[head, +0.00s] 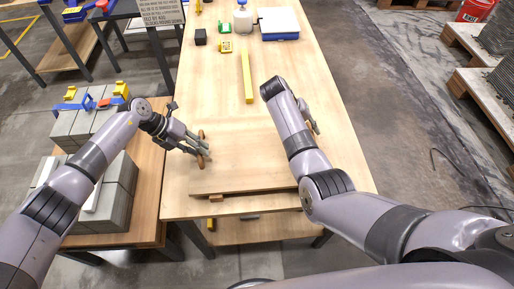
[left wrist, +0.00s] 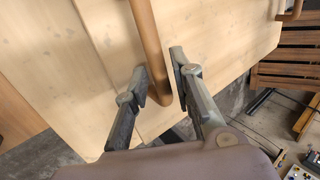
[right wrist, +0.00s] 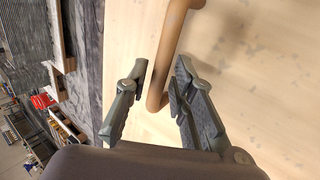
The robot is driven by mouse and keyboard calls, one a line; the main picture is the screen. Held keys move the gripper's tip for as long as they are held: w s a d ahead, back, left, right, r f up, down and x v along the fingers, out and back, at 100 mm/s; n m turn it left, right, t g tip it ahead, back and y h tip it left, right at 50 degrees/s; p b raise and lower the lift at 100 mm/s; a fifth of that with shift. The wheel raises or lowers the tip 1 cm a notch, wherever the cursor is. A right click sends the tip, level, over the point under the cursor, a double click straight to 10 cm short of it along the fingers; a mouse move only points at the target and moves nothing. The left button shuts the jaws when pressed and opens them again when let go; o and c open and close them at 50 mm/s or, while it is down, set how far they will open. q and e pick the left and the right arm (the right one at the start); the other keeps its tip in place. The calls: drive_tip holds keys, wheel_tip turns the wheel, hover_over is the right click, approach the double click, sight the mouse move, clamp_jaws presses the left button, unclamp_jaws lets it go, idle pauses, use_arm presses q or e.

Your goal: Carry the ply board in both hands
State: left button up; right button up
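The ply board (head: 245,168) lies flat on the near part of the wooden table, with a brown handle at its left and right ends. My left gripper (head: 203,149) is at the left handle. In the left wrist view its fingers (left wrist: 160,78) stand apart on either side of that handle (left wrist: 149,35). My right gripper is mostly hidden behind my right arm in the head view. In the right wrist view its fingers (right wrist: 159,86) stand apart on either side of the right handle (right wrist: 171,42), with gaps showing. Neither gripper is closed on its handle.
A yellow bar (head: 247,78) lies on the table (head: 322,95) beyond the board. A black block (head: 200,37), a yellow tape measure (head: 226,46) and a blue-white box (head: 279,24) sit farther back. Grey blocks (head: 112,190) stand on a side bench at left. Pallets (head: 480,90) stand at right.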

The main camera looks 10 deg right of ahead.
use_arm(q)
drive_tip(key=shift+d+f, duration=0.35)
drive_tip(key=shift+f, duration=0.3)
use_arm(e)
drive_tip(key=shift+x, duration=0.75)
use_arm(q)
drive_tip(key=shift+c, duration=0.2)
use_arm(e)
drive_tip(key=shift+c, duration=0.2)
use_arm(q)
clamp_jaws()
use_arm(e)
clamp_jaws()
use_arm(q)
drive_tip(key=shift+w+r, duration=0.1)
drive_tip(key=shift+r, duration=0.15)
use_arm(e)
drive_tip(key=shift+w+r, duration=0.15)
